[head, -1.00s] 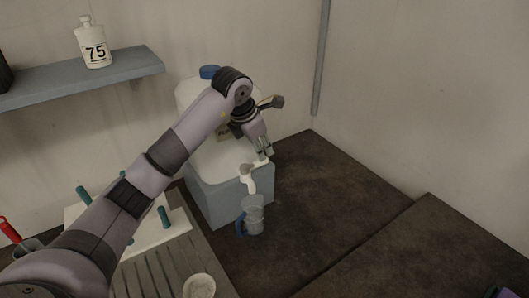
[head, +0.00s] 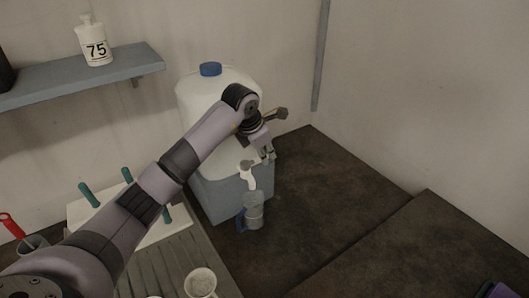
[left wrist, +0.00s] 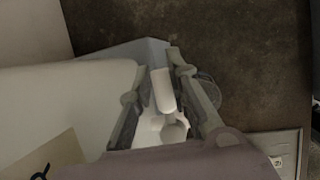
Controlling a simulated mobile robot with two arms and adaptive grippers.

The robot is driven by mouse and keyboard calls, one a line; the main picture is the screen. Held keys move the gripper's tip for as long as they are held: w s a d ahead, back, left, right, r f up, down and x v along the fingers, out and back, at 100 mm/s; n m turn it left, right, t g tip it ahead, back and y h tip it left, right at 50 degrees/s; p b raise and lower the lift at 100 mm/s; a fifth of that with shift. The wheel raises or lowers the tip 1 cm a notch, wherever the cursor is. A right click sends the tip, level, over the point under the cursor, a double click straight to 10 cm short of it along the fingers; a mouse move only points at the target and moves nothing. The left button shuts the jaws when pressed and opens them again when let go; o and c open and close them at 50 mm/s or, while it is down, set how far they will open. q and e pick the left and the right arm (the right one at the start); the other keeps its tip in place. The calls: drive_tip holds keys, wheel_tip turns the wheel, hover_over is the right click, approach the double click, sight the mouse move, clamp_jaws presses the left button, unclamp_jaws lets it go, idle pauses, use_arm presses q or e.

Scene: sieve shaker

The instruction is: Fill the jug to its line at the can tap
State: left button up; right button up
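The white can (head: 200,95) with a blue cap (head: 210,69) sits on a blue-grey block (head: 215,197). Its white tap (head: 249,177) sticks out at the front. The clear jug (head: 255,213) with a blue handle (head: 241,218) stands upright below the tap; its line and water level cannot be made out. My left gripper (head: 267,156) is just above the tap. In the left wrist view its fingers (left wrist: 157,65) are apart, with the white tap (left wrist: 163,92) showing between them; contact cannot be told. The jug (left wrist: 208,90) is partly hidden there by a finger.
A white board (head: 150,235) with green-handled tools and a ribbed drainer (head: 165,268) lie left of the jug. A cup (head: 200,283) stands near the front. A shelf (head: 80,78) holds a bottle marked 75 (head: 95,42). The dark counter (head: 325,195) right of the can is clear.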

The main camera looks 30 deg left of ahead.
use_arm(q)
clamp_jaws()
drive_tip(key=s+d+m+g+h+b, duration=0.2)
drive_tip(key=s+m, duration=0.6)
drive_tip(key=m, duration=0.8)
drive_tip(key=g+h+b, duration=0.2)
drive_tip(key=shift+d+r+g, duration=0.15)
drive_tip(key=shift+d+g, duration=0.15)
drive_tip(key=shift+g, duration=0.1)
drive_tip(key=shift+w+r, duration=0.1)
drive_tip(key=shift+r, duration=0.05)
idle(1.8)
